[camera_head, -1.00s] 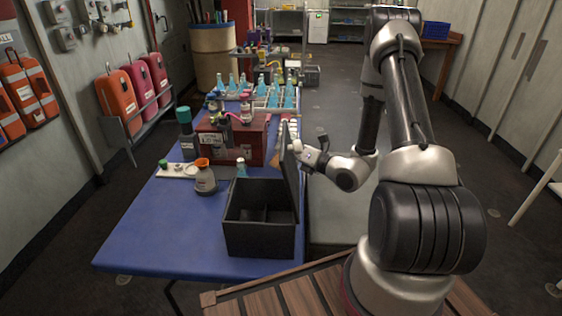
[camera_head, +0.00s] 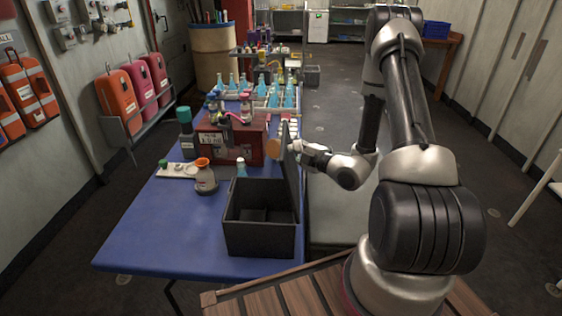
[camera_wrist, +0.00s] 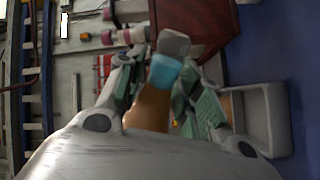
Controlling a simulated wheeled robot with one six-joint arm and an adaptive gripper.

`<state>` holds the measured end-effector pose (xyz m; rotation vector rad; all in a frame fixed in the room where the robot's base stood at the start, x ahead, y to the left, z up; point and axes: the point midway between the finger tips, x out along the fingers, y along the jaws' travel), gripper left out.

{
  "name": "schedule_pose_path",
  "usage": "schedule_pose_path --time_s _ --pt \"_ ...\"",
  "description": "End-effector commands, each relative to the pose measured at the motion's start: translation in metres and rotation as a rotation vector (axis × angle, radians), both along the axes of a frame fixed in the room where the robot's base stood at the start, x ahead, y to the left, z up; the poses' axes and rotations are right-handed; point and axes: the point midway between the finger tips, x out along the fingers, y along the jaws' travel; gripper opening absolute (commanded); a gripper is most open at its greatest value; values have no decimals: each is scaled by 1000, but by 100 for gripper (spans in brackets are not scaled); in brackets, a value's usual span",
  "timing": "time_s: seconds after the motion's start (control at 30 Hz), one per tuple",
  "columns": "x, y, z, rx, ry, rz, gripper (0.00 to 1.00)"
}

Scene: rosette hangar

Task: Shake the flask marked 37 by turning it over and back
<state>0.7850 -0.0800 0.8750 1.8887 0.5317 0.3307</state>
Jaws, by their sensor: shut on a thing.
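My gripper (camera_wrist: 162,78) is shut on an amber flask (camera_wrist: 148,110) in the wrist view. The flask has a light blue band and a grey cap, and its neck sits between the green finger pads.

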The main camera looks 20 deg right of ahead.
Motion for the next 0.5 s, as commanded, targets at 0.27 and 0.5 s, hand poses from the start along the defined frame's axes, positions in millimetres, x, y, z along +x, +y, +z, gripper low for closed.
schedule_pose_path --time_s 0.27,0.5 --pt "0 0 0 48 27 -1 5" --pt "0 0 0 36 20 0 5"
